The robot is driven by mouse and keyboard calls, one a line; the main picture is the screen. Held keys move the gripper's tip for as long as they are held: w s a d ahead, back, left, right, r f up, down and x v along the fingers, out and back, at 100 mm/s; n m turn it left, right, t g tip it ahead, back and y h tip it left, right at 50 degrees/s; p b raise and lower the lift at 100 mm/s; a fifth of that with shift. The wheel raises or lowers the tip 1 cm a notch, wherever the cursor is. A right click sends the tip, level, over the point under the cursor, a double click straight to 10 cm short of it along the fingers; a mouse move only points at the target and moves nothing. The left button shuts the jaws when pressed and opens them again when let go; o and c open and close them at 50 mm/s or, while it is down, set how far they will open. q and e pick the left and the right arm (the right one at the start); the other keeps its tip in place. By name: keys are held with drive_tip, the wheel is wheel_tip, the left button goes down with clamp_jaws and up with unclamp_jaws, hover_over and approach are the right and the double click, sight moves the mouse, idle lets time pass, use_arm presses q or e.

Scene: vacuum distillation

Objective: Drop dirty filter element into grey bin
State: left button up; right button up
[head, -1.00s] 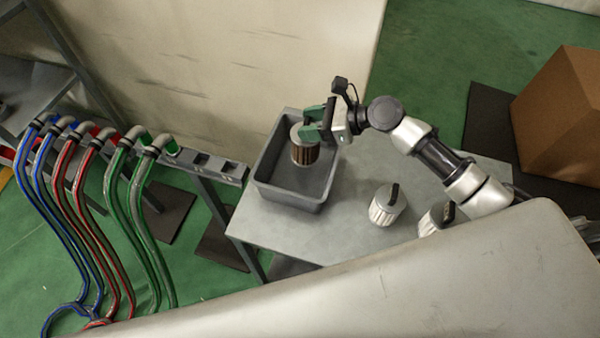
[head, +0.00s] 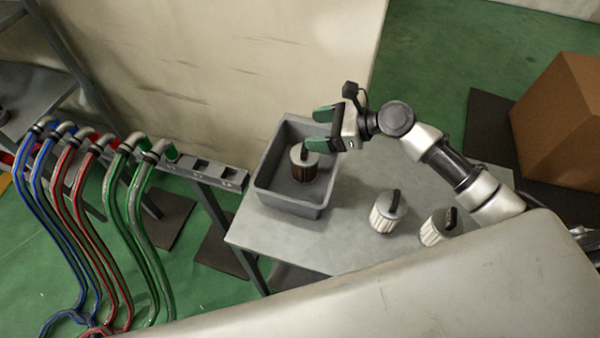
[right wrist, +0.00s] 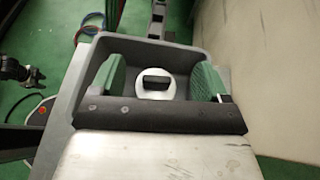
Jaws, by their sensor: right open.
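The dirty filter element (head: 304,164), with brown pleats and a grey cap with a black handle, stands upright inside the grey bin (head: 290,203). In the right wrist view the filter's round cap and handle (right wrist: 156,84) show between the fingers, with the bin's rim (right wrist: 150,42) around it. My right gripper (head: 318,128) is open and empty above the bin's right side, apart from the filter. Its green fingers are spread wide in the right wrist view (right wrist: 160,78). My left gripper is out of view.
Two filters with white pleats, one (head: 384,213) and another (head: 436,228), stand on the grey table (head: 285,235) right of the bin. Blue, red and green hoses (head: 110,210) hang at the left. A cardboard box (head: 562,115) is at the far right.

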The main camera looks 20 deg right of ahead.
drive_tip(key=b+v, duration=0.1)
drive_tip(key=v, duration=0.8)
